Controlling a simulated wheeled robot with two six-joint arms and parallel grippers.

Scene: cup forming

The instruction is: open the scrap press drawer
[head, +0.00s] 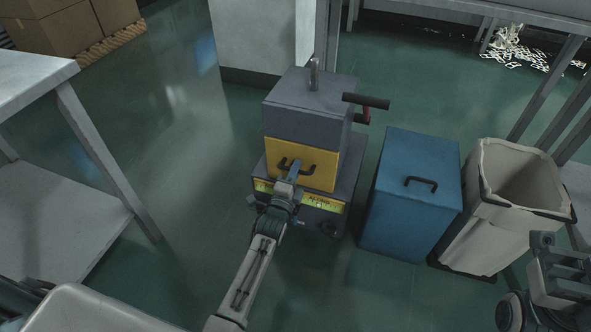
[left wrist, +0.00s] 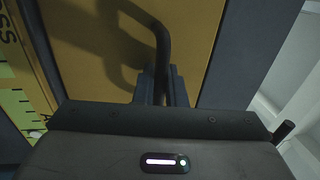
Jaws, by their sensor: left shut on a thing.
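The scrap press (head: 308,108) is a dark grey machine standing on the floor in the middle of the head view. Its yellow drawer front (head: 318,163) sits flush in the body and carries a black bar handle (head: 283,163). My left gripper (head: 293,172) reaches up to that handle and is shut on it. In the left wrist view the dark handle (left wrist: 161,45) runs down between the fingers against the yellow drawer front (left wrist: 75,30). The fingers hide part of the handle. My right gripper (head: 560,268) is at the lower right, far from the press; its fingers are not clear.
A red-and-black crank (head: 366,104) sticks out on the press's right side. A blue lidded bin (head: 412,190) and a beige bin (head: 510,195) stand to the right. A table (head: 60,190) is at the left. Floor in front and left of the press is clear.

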